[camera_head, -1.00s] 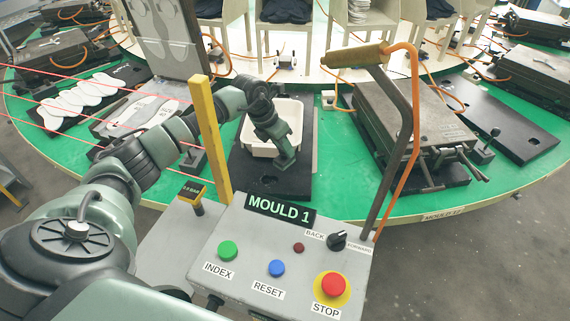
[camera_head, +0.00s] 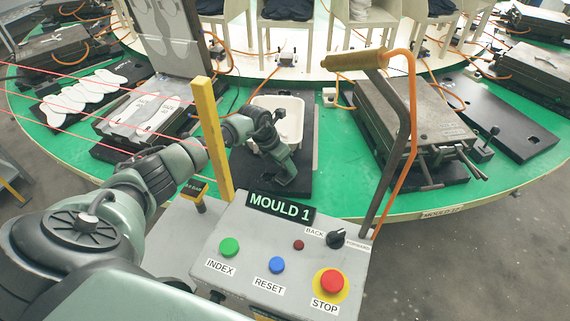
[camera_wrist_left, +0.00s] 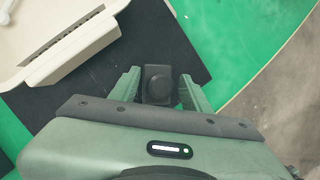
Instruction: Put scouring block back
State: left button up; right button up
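A dark block with a round knob (camera_wrist_left: 158,85), which looks like the scouring block, sits between my left gripper's fingertips (camera_wrist_left: 159,76) in the left wrist view. The fingers stand either side of it with narrow gaps, so they look open. In the head view, my left gripper (camera_head: 286,178) points down over the front of the black mat (camera_head: 303,150), and it hides the block. A cream tray (camera_head: 292,118) is on the mat behind the gripper and shows at upper left of the left wrist view (camera_wrist_left: 50,40). My right gripper is not in view.
A control panel (camera_head: 300,240) with a yellow post (camera_head: 212,140) and a bent tool with a wrapped handle (camera_head: 357,56) stands in front. Closed moulds (camera_head: 420,110) lie right. An open mould (camera_head: 145,110) lies left, crossed by red lines. Green table (camera_head: 340,170) is bare beside the mat.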

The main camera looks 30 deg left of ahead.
pick_arm(q)
jog(key=shift+r, duration=0.1)
jog(key=shift+a+r, duration=0.15)
jog(key=shift+r, duration=0.1)
jog(key=b+v, duration=0.2)
jog(key=v, duration=0.9)
jog(key=shift+s+b, duration=0.2)
jog(key=shift+b, duration=0.15)
jog(key=shift+r, duration=0.15)
